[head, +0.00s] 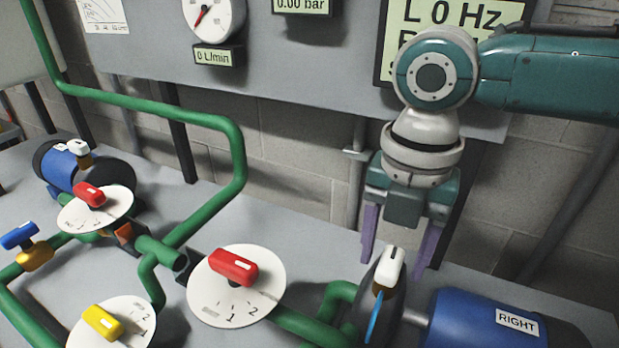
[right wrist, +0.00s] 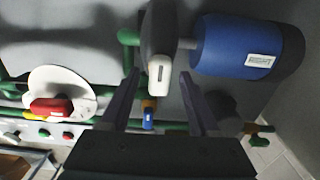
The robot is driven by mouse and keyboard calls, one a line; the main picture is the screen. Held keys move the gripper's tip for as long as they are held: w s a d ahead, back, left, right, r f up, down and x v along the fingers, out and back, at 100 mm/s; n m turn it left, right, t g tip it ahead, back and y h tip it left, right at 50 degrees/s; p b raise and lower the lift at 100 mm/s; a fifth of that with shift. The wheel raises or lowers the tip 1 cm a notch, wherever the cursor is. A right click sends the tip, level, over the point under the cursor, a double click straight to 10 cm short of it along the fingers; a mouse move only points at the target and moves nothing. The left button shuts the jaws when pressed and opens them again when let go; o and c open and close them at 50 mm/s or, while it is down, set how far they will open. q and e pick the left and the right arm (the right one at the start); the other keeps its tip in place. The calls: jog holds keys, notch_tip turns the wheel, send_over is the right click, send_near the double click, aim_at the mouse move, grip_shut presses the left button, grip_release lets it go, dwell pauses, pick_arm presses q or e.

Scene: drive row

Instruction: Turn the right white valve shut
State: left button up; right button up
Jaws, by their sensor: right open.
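The right white valve has a white handle (head: 391,268) on a dark round body, beside the blue cylinder labelled RIGHT (head: 480,318). The handle also shows in the right wrist view (right wrist: 158,72), lengthwise between the finger lines. My right gripper (head: 396,258) points down with its two purple fingers spread, one on each side of the handle in the picture. It is open and holds nothing. I cannot tell how far down around the handle the fingertips reach; no contact shows. My left gripper is not in view.
A dial with a red handle (head: 233,267) lies left of the valve, and a yellow-handled dial (head: 104,322) nearer. Green pipes (head: 232,150) run across the bench. Another white handle (head: 78,147) sits on the left blue cylinder (head: 62,170). A blue lever (head: 375,318) is close below the valve handle.

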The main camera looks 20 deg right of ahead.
jog(key=shift+c, duration=0.3)
grip_shut()
dwell(0.3)
